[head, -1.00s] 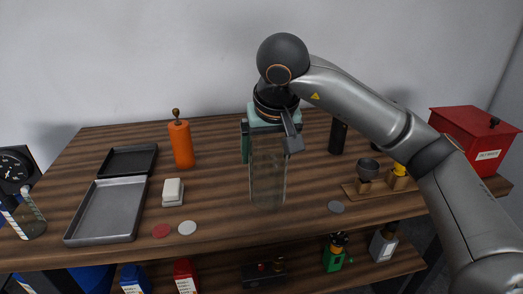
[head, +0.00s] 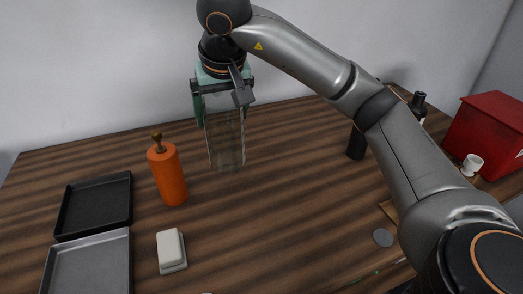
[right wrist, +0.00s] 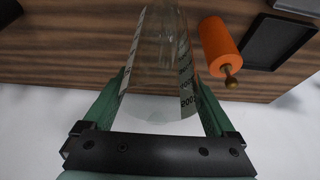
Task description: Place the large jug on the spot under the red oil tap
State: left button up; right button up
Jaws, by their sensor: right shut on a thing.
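The large jug (head: 226,130) is clear glass with dark markings, which show in the right wrist view (right wrist: 165,50). My right gripper (head: 222,88) is shut on its upper part, with a green finger on each side. The jug hangs upright right of an orange bottle, toward the wall; its height above the table is hard to judge. In the right wrist view my gripper (right wrist: 160,105) spans the jug. My left gripper is not in view.
The orange bottle (head: 168,178) stands left of the jug. A black tray (head: 95,203), grey tray (head: 90,268) and white block (head: 171,249) lie at left. A black bottle (head: 357,142), red container (head: 490,130), white cup (head: 472,164) and grey disc (head: 383,237) are at right. The table's middle is clear.

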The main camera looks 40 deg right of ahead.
jog(key=w+d+f, duration=0.3)
jog(key=d+f, duration=0.9)
jog(key=d, duration=0.1)
jog(key=shift+w+f, duration=0.25)
jog(key=shift+f, duration=0.05)
jog(key=shift+f, duration=0.1)
jog(key=o, duration=1.4)
jog(key=shift+f, duration=0.1)
